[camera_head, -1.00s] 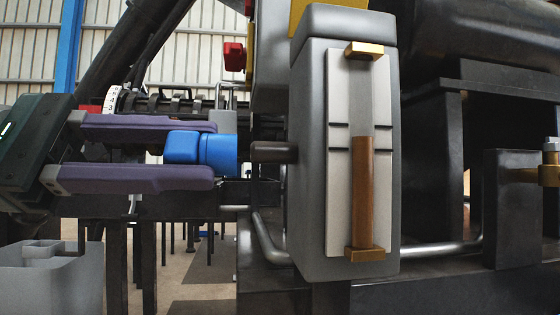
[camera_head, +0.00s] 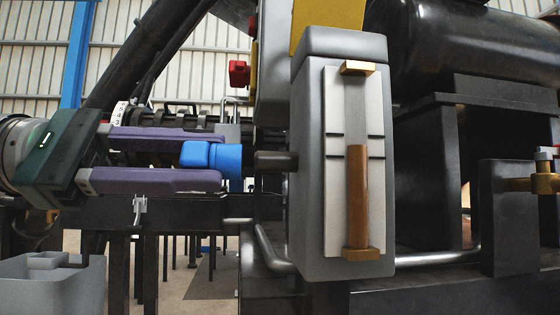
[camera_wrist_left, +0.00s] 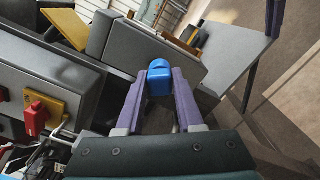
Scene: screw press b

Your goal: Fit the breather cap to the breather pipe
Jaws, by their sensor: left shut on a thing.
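The blue breather cap (camera_head: 215,157) is between the two purple fingers of my left gripper (camera_head: 216,160), which is shut on it. The cap lies sideways, its open-side end facing right. The dark breather pipe (camera_head: 276,161) sticks out leftward from the side of the grey tank. The cap is at about the pipe's height, with a small gap between them in the head view. In the left wrist view the cap (camera_wrist_left: 159,78) sits between the fingertips and the pipe is hidden behind it.
The grey tank (camera_head: 308,190) carries a brass-ended sight gauge (camera_head: 358,195). A bent metal pipe (camera_head: 268,246) runs below. A red knob (camera_head: 239,73) is above. A grey open bin (camera_head: 50,285) is at lower left. In the wrist view, a red switch (camera_wrist_left: 36,118) sits on a yellow plate.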

